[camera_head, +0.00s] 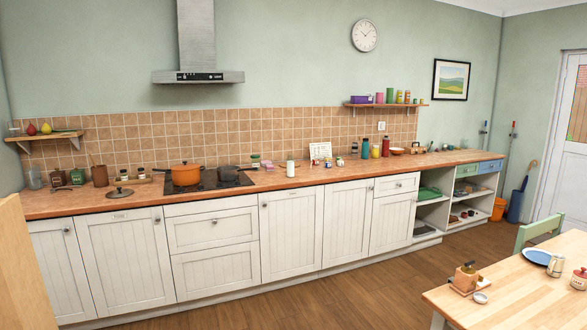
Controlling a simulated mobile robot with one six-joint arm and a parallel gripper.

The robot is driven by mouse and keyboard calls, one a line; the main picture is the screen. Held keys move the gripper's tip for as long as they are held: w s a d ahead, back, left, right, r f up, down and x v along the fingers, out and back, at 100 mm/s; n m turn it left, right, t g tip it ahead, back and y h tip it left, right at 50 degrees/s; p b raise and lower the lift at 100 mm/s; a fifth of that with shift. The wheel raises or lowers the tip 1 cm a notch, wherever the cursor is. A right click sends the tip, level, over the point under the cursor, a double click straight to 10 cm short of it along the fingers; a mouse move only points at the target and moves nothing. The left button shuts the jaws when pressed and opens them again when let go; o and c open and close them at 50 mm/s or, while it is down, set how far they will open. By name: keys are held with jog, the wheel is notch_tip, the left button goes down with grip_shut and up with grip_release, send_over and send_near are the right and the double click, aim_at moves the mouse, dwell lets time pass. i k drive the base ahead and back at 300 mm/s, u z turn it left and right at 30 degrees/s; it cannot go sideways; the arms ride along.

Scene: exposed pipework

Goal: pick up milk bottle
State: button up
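A small white bottle (290,167) stands upright on the long wooden counter (275,180), to the right of the hob. It looks like the milk bottle, though no label can be read at this size. Nothing stands directly in front of it, and there is some free counter on both sides. My gripper is not in view.
An orange pot (185,174) and a dark pan (229,173) sit on the hob to its left. A white calendar-like card (320,151) stands to its right, behind several small jars. The wooden floor (330,298) before the cabinets is clear; a table (515,300) stands at lower right.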

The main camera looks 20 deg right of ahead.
aim_at(290, 163)
jog(key=z, duration=0.4)
jog(key=i, duration=2.4)
jog(key=u, duration=0.65)
jog(key=i, duration=0.95)
jog(key=u, duration=0.3)
